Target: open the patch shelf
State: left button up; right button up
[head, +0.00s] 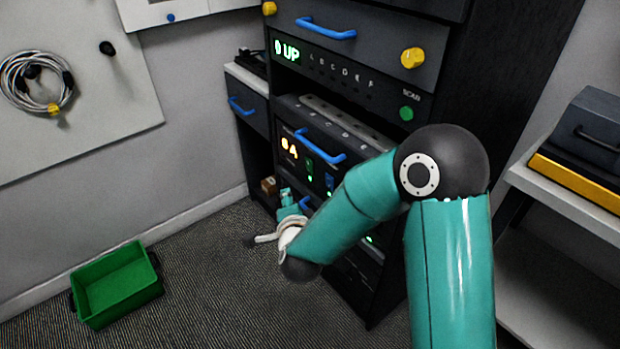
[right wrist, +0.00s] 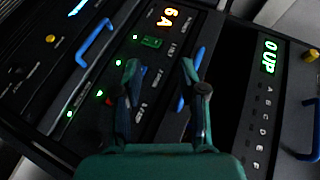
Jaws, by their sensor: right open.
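The dark rack has a front unit with an orange display reading like "6A", which I take as the patch shelf (head: 288,165). A blue handle (head: 320,147) crosses its front; part of that handle shows behind a finger in the right wrist view (right wrist: 181,103). The same front (right wrist: 150,60) fills the middle of that view, with green, blue and red connectors. My right gripper (right wrist: 162,72) is open and empty, its fingers pointing at this front, apparently apart from the handle. In the head view the gripper (head: 287,199) is small and partly hidden by my arm. My left gripper is not in view.
Above is a panel with a green "0 UP" display (head: 287,50) and a drawer with a blue handle (head: 326,28). A lower blue handle (right wrist: 95,43) is beside the shelf. A green bin (head: 117,285) stands on the floor at left. A coiled cable (head: 35,82) hangs on the wall board.

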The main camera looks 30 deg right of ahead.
aim_at(315, 151)
jog(key=d+r+m+h+b, duration=0.3)
jog(key=d+r+m+h, duration=0.2)
jog(key=m, duration=0.2)
jog(key=x, duration=1.5)
jog(key=shift+d+f, duration=0.2)
jog(key=shift+f, duration=0.05)
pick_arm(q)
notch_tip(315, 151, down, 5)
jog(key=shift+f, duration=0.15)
pick_arm(e)
grip_shut()
